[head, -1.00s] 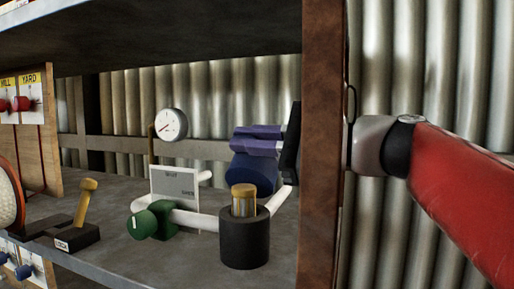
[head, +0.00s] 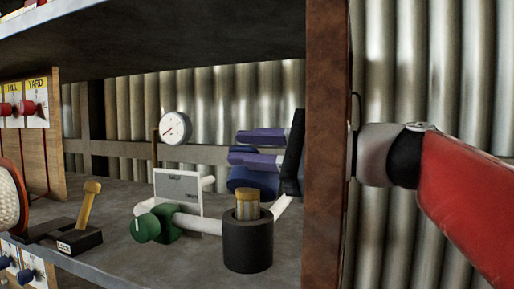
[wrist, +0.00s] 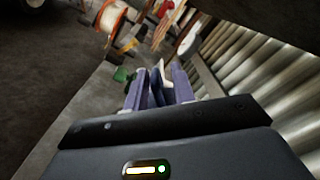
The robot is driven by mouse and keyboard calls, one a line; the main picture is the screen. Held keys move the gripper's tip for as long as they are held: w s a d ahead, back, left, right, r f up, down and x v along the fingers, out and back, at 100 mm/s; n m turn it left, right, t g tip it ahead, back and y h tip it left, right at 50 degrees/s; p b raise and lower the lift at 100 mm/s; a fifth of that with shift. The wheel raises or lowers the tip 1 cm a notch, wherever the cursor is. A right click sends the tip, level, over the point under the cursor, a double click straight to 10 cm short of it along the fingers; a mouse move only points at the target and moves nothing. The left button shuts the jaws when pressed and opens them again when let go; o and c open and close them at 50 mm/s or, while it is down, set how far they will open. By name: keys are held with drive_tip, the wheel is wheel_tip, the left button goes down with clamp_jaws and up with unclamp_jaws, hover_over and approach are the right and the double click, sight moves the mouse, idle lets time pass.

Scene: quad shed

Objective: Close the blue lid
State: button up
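A dark blue rounded thing (head: 250,182), which may be the blue lid, sits on the shelf behind the black cylinder. My gripper (head: 240,147) reaches in from the right, past the rusty post, its two purple fingers one above the other with a gap between them. The fingers overlap the upper part of the blue thing in the head view; I cannot tell whether they touch it. The lid's hinge and opening are not clear.
A black cylinder (head: 248,245) with a yellow top stands in front. White pipe with a green knob (head: 146,228), a grey panel (head: 178,193) and a gauge (head: 175,128) lie left. The rusty post (head: 327,150) and upper shelf (head: 180,35) bound the space.

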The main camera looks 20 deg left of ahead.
drive_tip(key=shift+o, duration=0.2)
drive_tip(key=shift+d, duration=0.1)
drive_tip(key=d, duration=0.7)
drive_tip(key=shift+s+d, duration=0.3)
drive_tip(key=shift+s, duration=0.1)
drive_tip(key=shift+d, duration=0.1)
